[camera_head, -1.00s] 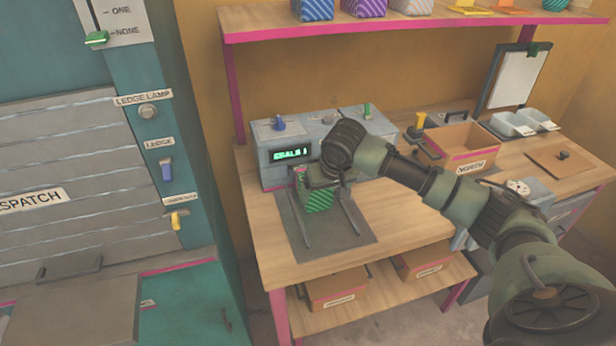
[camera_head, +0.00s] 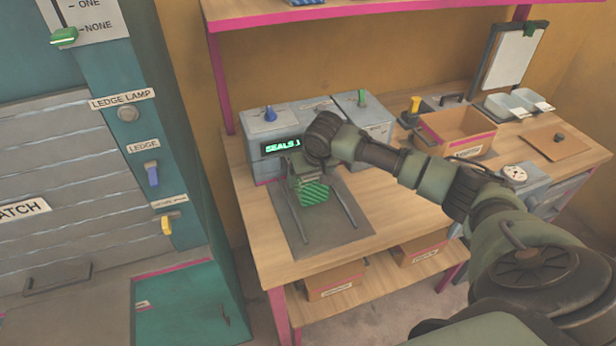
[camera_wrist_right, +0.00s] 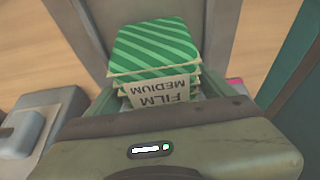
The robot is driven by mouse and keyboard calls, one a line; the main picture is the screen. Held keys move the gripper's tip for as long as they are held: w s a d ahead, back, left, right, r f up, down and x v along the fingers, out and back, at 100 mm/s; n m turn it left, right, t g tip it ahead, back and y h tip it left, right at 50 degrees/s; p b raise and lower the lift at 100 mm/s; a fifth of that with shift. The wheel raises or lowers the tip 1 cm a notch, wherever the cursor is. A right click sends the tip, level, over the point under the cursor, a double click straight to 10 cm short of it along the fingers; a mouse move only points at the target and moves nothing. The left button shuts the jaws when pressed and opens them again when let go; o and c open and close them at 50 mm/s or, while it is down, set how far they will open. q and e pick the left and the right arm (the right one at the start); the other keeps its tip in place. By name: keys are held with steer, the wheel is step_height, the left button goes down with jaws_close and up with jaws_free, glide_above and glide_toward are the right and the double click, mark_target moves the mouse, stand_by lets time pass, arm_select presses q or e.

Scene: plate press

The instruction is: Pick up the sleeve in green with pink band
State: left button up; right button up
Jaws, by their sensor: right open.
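A green striped sleeve (camera_head: 314,193) stands on the grey mat at the front of the grey machine. In the right wrist view it shows as a stack with a green diagonal-striped top (camera_wrist_right: 155,44) and a label reading "FILM MEDIUM" (camera_wrist_right: 160,92). I cannot make out a pink band on it. My right gripper (camera_head: 305,175) is over the rear part of the sleeve, with its jaws open. In the right wrist view the gripper body hides the near end of the stack. My left gripper is not in view.
The grey machine (camera_head: 350,117) with a lit "SEALS" display stands right behind. Two dark rails (camera_head: 345,203) flank the sleeve on the mat (camera_head: 325,240). An open box (camera_head: 488,138) stands at the back right. The front of the table (camera_head: 400,220) is clear.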

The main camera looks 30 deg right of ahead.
steer(key=shift+x, duration=1.2)
steer(key=c, duration=1.6)
steer(key=shift+r, duration=0.1)
